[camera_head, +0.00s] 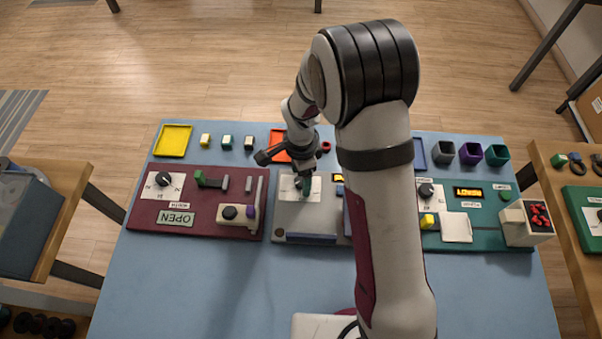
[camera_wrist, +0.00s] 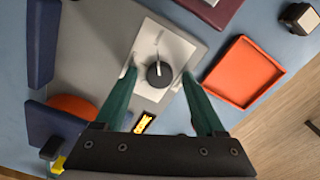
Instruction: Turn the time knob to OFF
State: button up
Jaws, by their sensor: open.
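A dark round knob (camera_wrist: 160,75) sits on a white dial plate (camera_wrist: 150,95) on the grey panel (camera_wrist: 100,45). A pale pointer mark runs along the knob toward the top of the wrist view; the dial lettering is too small to read. My gripper (camera_wrist: 159,77) is open, its green fingers spread on either side of this knob with gaps visible. In the head view my gripper (camera_head: 304,186) reaches down over the white plate (camera_head: 288,187) of the grey panel (camera_head: 296,221) and hides the knob. Whether this is the time knob cannot be read.
A maroon panel (camera_head: 190,213) with another knob (camera_head: 163,180) lies left, and a teal panel (camera_head: 480,236) with a knob (camera_head: 427,190) right. An orange tray (camera_wrist: 243,72) lies close to the grey panel. A small lit display (camera_wrist: 144,122) is near my fingers.

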grip_shut()
dwell(0.4)
jog(key=shift+n, duration=0.4)
jog(key=n, duration=0.4)
jog(key=shift+n, duration=0.4)
jog(key=n, duration=1)
jog(key=shift+n, duration=0.4)
jog(key=n, duration=0.5)
jog(key=shift+d, duration=0.1)
jog(key=shift+n, duration=0.4)
